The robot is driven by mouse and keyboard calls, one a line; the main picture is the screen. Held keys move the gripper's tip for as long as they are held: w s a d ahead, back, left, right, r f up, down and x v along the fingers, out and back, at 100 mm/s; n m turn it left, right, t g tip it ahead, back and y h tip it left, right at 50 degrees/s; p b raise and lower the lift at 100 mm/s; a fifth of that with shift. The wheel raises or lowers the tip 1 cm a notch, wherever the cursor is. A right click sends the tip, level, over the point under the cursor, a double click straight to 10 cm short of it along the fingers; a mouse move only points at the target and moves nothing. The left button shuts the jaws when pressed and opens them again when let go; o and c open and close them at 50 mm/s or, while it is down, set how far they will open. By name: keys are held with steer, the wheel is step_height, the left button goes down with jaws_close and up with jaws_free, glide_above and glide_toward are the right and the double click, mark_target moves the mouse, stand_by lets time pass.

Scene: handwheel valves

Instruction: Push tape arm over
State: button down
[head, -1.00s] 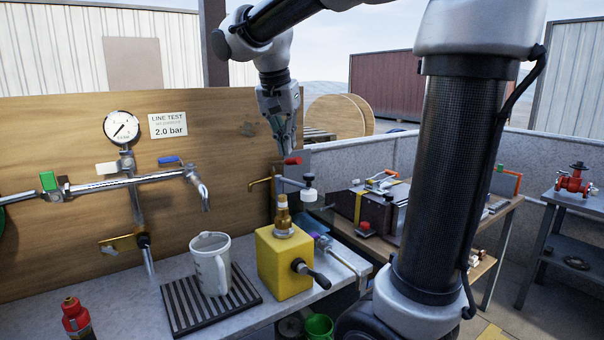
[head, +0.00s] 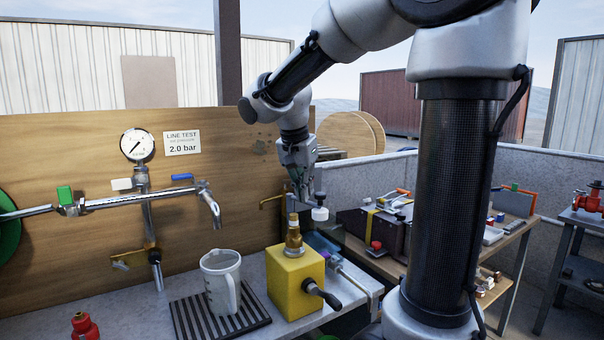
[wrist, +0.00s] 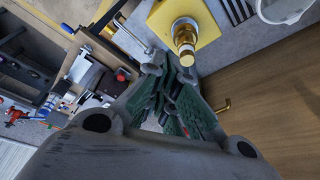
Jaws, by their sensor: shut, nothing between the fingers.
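I cannot tell for certain which part is the tape arm. A chrome pipe tap (head: 150,195) with a blue lever (head: 182,177) and a bent spout (head: 209,205) runs along the wooden board. My gripper (head: 302,196) is shut and empty, pointing down just right of the brass tap and behind the brass fitting (head: 293,235) on the yellow block (head: 296,285). In the wrist view my fingers (wrist: 178,88) are together below that fitting (wrist: 185,42). Contact cannot be made out.
A white jug (head: 220,280) stands on a slatted drip tray (head: 195,318) to the left. A white knob (head: 320,214) is close right of my gripper. A dark box with a yellow strap (head: 369,222) is on the right bench. The board rises close behind my gripper.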

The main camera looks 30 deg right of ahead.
steer(key=w+d+f, duration=0.1)
steer(key=d, duration=0.1)
steer(key=w+d+f, duration=0.1)
steer(key=d, duration=0.1)
steer(key=shift+w+f, duration=0.3)
steer(key=shift+f, duration=0.05)
steer(key=w+d+n, duration=0.1)
steer(key=d+n, duration=0.1)
steer(key=d, duration=0.5)
steer(key=shift+n+t, duration=0.3)
steer(key=shift+n, duration=0.1)
